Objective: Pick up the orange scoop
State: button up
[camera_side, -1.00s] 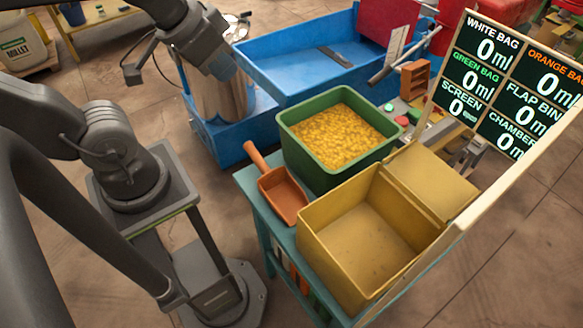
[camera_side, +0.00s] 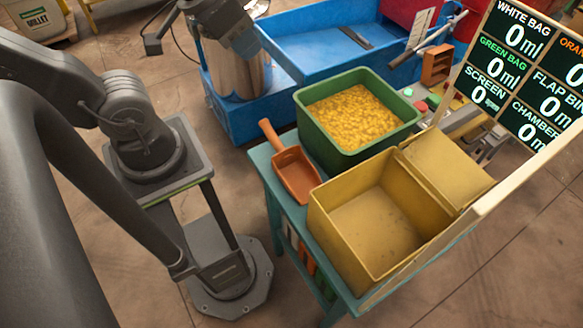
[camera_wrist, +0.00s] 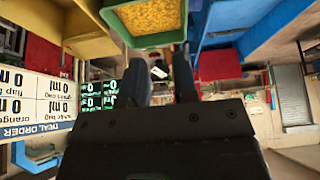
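The orange scoop (camera_side: 294,173) lies on the teal table (camera_side: 262,160) in the side view. Its handle (camera_side: 270,134) points to the back left, and its pan sits beside the green bin (camera_side: 312,128) and the yellow box (camera_side: 330,215). My gripper (camera_wrist: 160,58) shows in the wrist view with two dark fingers apart and nothing seen between them. In the side view my wrist is at the top, above the steel drum and well away from the scoop; the fingertips are hard to make out there. The scoop is not recognisable in the wrist view.
The green bin holds yellow grain (camera_side: 352,116). A blue tray (camera_side: 310,50) and a steel drum (camera_side: 232,70) stand behind the table. A readout board (camera_side: 525,75) rises at the right. A small brown rack (camera_side: 437,63) stands behind the bin.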

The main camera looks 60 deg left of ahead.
jog(key=o, duration=0.5)
